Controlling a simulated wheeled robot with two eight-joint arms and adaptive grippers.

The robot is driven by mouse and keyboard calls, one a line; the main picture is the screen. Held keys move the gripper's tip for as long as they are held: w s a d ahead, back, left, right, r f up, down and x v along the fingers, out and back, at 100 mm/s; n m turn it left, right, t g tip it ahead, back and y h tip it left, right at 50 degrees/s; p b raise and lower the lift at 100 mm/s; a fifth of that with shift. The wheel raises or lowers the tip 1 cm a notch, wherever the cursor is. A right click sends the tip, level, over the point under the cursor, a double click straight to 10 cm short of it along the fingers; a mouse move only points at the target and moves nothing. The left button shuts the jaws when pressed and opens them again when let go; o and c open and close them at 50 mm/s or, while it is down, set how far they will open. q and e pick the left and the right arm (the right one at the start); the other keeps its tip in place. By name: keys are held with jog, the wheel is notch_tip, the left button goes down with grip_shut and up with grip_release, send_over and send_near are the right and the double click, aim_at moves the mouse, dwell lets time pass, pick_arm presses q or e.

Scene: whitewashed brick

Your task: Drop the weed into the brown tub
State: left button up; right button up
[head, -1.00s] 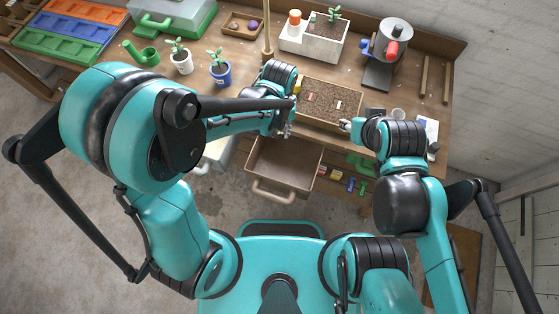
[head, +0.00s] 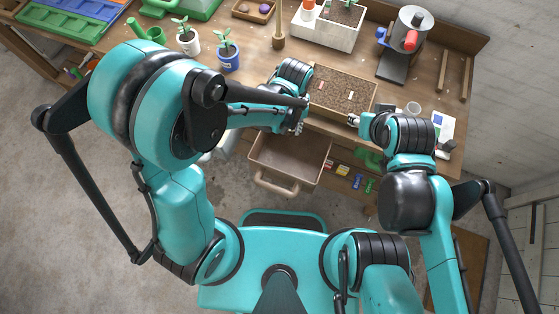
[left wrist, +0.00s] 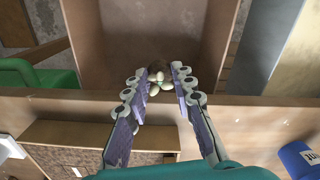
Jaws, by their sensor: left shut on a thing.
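The brown tub (head: 283,152) is open, with a handle on its near side, and sits just below the front edge of the workbench. It fills the top middle of the left wrist view (left wrist: 120,45). My left gripper (head: 299,128) is over the bench edge at the tub's far side. In the left wrist view its fingers (left wrist: 160,82) are shut on the weed (left wrist: 156,78), a small clump with pale green parts and a brown root, seen against the tub's inside. My right gripper (head: 353,119) is by the soil box's right front corner; its fingers are too small to read.
A wooden box of soil (head: 343,90) stands on the bench behind the grippers. Potted seedlings (head: 228,56), a wooden post (head: 278,30), a white planter (head: 325,27) and a grey-and-red device (head: 405,42) stand further back. Small coloured items (head: 356,180) lie below the bench edge, right of the tub.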

pick_arm(q)
jog(key=o, duration=1)
jog(key=shift+r, duration=0.15)
notch_tip(320, 180, up, 12)
jog(key=shift+f, duration=0.1)
jog(key=s+a+t+b, duration=0.1)
jog(key=a+t, duration=0.1)
jog(key=a, duration=0.4)
jog(key=s+a+t+b, duration=0.2)
jog(key=a, duration=0.4)
jog(key=s+a+f+t+b, duration=0.1)
jog(key=s+a+t+b, duration=0.1)
jog(key=a, duration=0.3)
jog(key=shift+s+a+n+t, duration=0.1)
jog(key=shift+a+n+t, duration=0.25)
jog(key=shift+t, duration=0.25)
